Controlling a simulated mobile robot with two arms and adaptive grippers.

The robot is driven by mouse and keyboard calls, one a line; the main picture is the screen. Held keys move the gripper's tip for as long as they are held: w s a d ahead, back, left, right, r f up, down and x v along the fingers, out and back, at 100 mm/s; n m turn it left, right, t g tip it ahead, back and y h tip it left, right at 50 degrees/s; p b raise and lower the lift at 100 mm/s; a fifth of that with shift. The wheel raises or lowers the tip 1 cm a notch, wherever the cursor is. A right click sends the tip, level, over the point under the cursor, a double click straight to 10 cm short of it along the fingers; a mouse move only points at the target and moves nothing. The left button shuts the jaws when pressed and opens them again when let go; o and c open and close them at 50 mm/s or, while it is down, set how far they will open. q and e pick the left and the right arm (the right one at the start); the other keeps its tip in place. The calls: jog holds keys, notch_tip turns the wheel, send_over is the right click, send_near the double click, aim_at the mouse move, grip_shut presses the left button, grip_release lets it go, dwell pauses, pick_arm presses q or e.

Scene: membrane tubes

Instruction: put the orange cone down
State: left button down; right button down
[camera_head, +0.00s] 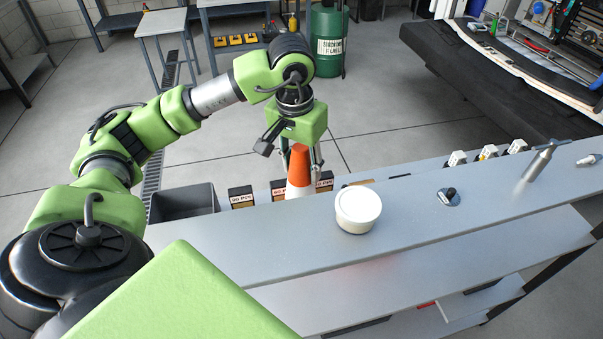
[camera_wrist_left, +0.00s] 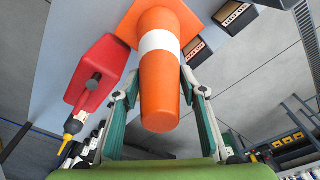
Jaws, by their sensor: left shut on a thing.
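The orange cone (camera_head: 299,160) with a white band is in the grip of my left gripper (camera_head: 300,167), at the left part of the grey worktop (camera_head: 420,213). It is upright, tip up under the gripper's palm. In the left wrist view the cone (camera_wrist_left: 159,85) lies between the two fingers of the left gripper (camera_wrist_left: 160,78), its square orange base toward the top of the picture. Whether the base touches the worktop I cannot tell. My right gripper is not in view.
A white round tub (camera_head: 358,210) stands right of the cone. Small black labelled boxes (camera_head: 241,197) and a grey bin (camera_head: 184,202) line the far edge. A red object (camera_wrist_left: 97,75) shows beside the cone. A metal spray-like tool (camera_head: 535,168) stands at the right.

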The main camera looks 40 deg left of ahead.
aim_at(301, 194)
pick_arm(q)
jog(key=shift+f+p, duration=0.3)
jog(key=shift+f, duration=1.2)
jog(key=shift+f, duration=0.15)
jog(key=c, duration=1.3)
grip_release()
